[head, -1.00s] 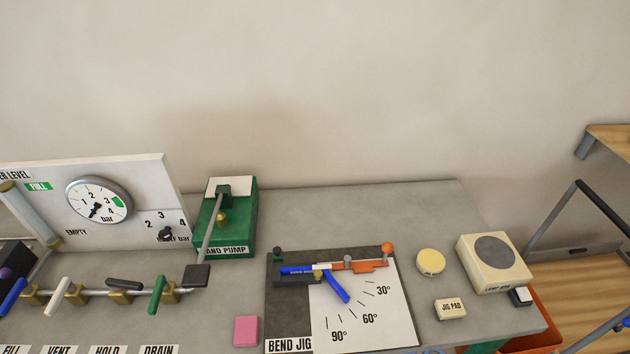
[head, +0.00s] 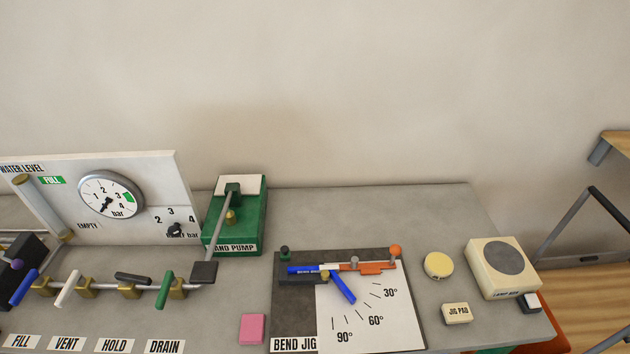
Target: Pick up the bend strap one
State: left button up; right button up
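No piece in the head view carries a readable "bend strap one" label. A blue bar (head: 303,269) with small unreadable lettering lies along the top of the bend jig (head: 296,315). A second blue bar (head: 342,287) angles down and right across the jig's white angle scale. An orange lever (head: 372,267) with a round orange knob (head: 394,250) sits at the jig's upper right. I cannot tell which of these, if any, is the strap. Neither of my grippers shows in the view.
The green hand pump (head: 237,216) stands left of the jig, its handle reaching down toward a row of valves. A pink block (head: 253,329) lies left of the jig.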

aim_at(317, 269)
jog(key=i+l+u, duration=0.15)
jog(key=u, duration=0.25)
jog(key=i+l+u, duration=0.5)
jog(key=u, duration=0.25)
jog(key=i, duration=0.05)
